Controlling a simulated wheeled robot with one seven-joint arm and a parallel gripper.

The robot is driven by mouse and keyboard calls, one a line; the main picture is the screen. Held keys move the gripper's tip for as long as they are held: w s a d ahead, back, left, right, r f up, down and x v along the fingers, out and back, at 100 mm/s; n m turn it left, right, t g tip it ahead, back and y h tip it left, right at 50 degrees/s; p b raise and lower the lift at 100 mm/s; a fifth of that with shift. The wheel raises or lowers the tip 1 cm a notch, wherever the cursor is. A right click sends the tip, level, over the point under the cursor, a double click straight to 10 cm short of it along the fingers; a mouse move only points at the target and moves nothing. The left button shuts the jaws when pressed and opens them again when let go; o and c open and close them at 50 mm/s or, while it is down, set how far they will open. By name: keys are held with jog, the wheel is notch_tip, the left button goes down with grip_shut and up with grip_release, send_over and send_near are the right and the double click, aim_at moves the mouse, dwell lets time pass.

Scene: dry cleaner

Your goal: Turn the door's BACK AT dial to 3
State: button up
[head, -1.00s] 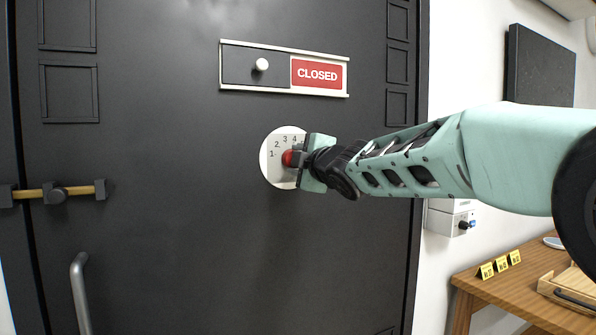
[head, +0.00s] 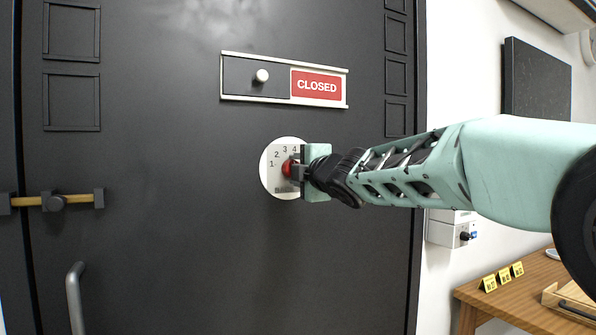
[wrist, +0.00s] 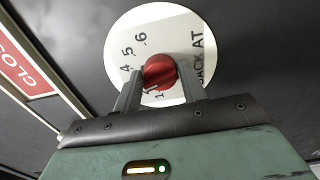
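The BACK AT dial is a round white plate (head: 269,178) on the dark door (head: 180,240), below the sign. Its numbers run around the rim; 1 to 4 show in the head view, and 4, 5 and 6 show clearly in the wrist view's plate (wrist: 170,28). A red knob (head: 287,169) sits at its centre and also shows in the wrist view (wrist: 160,71). My gripper (head: 293,170) reaches it from the right, with its two fingers (wrist: 160,82) against opposite sides of the knob. The knob's pointer is hidden, so its setting cannot be read.
A sliding sign (head: 284,80) reading CLOSED is above the dial. A brass-coloured latch bar (head: 78,199) and a door handle (head: 75,300) are at the left. A wooden table (head: 497,297) with yellow number tags (head: 504,276) stands at the lower right.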

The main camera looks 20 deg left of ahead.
jog(key=shift+o, duration=1.4)
jog(key=shift+s, duration=0.15)
jog(key=b+v, duration=0.8)
jog(key=v, duration=0.9)
jog(key=shift+b, duration=0.3)
jog(key=shift+d, duration=0.15)
